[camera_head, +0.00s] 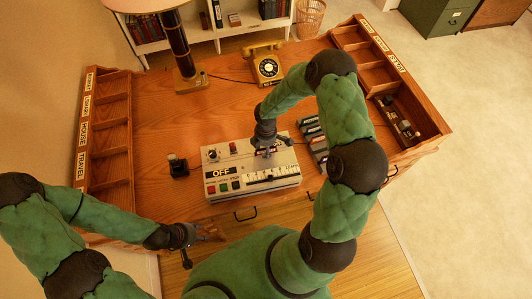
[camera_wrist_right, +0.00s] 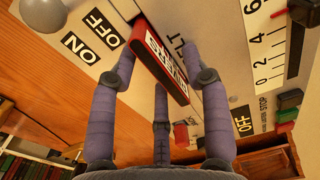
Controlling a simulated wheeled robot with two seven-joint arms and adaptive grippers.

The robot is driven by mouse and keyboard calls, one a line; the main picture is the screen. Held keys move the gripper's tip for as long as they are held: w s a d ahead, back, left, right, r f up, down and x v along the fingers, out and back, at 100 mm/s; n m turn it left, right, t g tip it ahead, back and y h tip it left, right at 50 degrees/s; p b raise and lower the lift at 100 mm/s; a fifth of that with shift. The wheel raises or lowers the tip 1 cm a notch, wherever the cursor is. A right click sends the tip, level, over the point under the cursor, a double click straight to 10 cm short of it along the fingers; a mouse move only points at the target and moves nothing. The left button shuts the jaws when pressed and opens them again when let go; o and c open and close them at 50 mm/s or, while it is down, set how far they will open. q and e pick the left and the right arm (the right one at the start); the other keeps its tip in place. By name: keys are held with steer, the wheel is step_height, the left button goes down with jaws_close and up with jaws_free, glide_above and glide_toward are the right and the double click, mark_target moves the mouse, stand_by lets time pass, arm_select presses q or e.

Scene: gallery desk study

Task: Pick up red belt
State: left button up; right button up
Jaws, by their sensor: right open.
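A red slab-like piece with a white printed label (camera_wrist_right: 158,58), which I take as the red belt, stands on the pale dictation machine by lettering ending "LT". My right gripper (camera_wrist_right: 163,80) is open, with its fingers spread around the lower end of the piece in the wrist view; I cannot tell whether they touch it. In the head view my right gripper (camera_head: 266,142) is over the back of the machine (camera_head: 252,195) and hides the piece. My left gripper (camera_head: 190,238) is low at the desk's front left, apart from the machine; its finger state is unclear.
Another small red item (camera_head: 233,147) is on the machine's back left. A rack of slim dark items (camera_head: 313,138) stands close to its right. A black stamp-like object (camera_head: 178,166), a yellow telephone (camera_head: 266,66) and a lamp (camera_head: 180,50) are around it. Labelled wooden trays (camera_head: 104,140) line the sides.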

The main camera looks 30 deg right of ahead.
jaws_close()
stand_by(0.4)
